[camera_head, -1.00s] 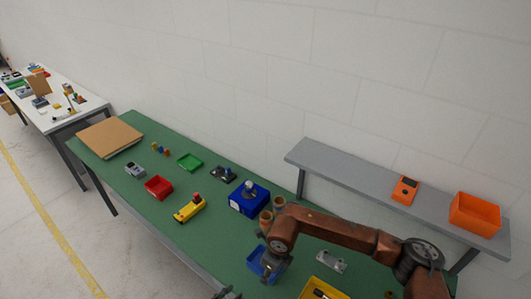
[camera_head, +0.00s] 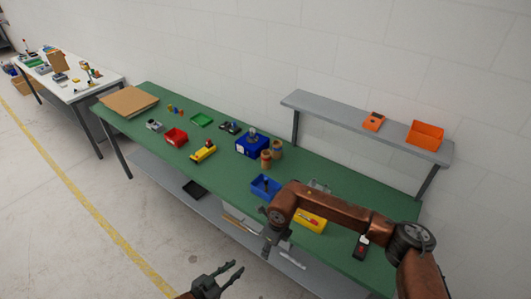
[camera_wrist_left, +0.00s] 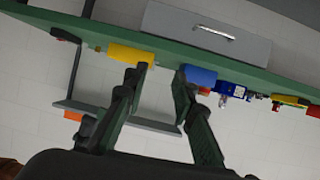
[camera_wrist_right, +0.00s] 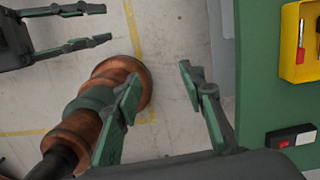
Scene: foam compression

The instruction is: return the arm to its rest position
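My left gripper (camera_head: 237,267) is open and empty, over the floor in front of the green bench (camera_head: 225,167). Its two spread fingers show in the left wrist view (camera_wrist_left: 160,70), with nothing between them. My right arm (camera_head: 335,213) comes in from the right, bent across the bench's right part. My right gripper (camera_head: 268,247) hangs at the bench's front edge, partly hidden by its own wrist. In the right wrist view, the right gripper (camera_wrist_right: 160,72) is open and empty over bare floor. The left gripper also shows there (camera_wrist_right: 107,23), apart from it.
A blue bin (camera_head: 265,187), a yellow bin (camera_head: 310,221) and a black-and-red device (camera_head: 361,247) are near the right arm. A grey shelf (camera_head: 340,113) stands behind, holding an orange bin (camera_head: 425,134). The floor (camera_head: 90,235) in front is clear.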

